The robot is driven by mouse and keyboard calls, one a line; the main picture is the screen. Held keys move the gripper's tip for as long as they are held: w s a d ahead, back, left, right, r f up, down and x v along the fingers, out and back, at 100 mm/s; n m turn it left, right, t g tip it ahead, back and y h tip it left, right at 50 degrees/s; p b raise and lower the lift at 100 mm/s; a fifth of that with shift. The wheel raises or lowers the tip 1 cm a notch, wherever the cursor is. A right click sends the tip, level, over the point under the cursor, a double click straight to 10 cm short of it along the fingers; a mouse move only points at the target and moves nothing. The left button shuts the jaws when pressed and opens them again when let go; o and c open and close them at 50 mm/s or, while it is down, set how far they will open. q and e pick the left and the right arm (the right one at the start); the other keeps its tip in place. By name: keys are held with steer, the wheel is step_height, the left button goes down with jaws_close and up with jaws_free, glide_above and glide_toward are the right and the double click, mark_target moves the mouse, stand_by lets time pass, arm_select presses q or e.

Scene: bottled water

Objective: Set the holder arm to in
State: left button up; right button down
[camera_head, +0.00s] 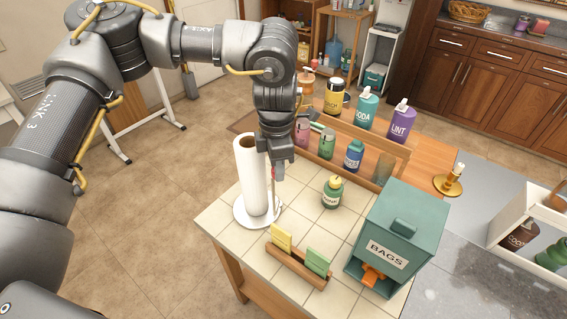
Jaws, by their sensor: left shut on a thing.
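A white paper towel roll (252,180) stands upright on a round white holder base (241,217) on the tiled tabletop. A thin upright holder arm (273,198) stands at the right side of the roll. My left gripper (279,171) comes down from above just right of the roll, shut on the upper part of the holder arm. The fingers hide most of that grip, and a small reddish bit shows beside them. I cannot tell whether the arm touches the roll. My right gripper is not in view.
A small green bottle (332,193), a teal BAGS box (403,230) and a wooden rack with two packets (297,267) stand right of the holder. Behind is a wooden caddy (390,150) with several bottles.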

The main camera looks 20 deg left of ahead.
arm_select(q)
steer(key=m, duration=0.1)
steer(key=a+m, duration=0.1)
steer(key=m, duration=0.1)
steer(key=shift+s+a, duration=0.1)
steer(key=shift+a, duration=0.15)
steer(key=shift+a+m, duration=0.25)
steer(key=shift+m, duration=0.4)
steer(key=shift+a+m, duration=0.2)
steer(key=shift+m, duration=0.45)
steer(key=o, duration=1)
step_height(320, 180, up, 11)
steer(key=shift+f+b, duration=0.1)
steer(key=shift+b, duration=0.25)
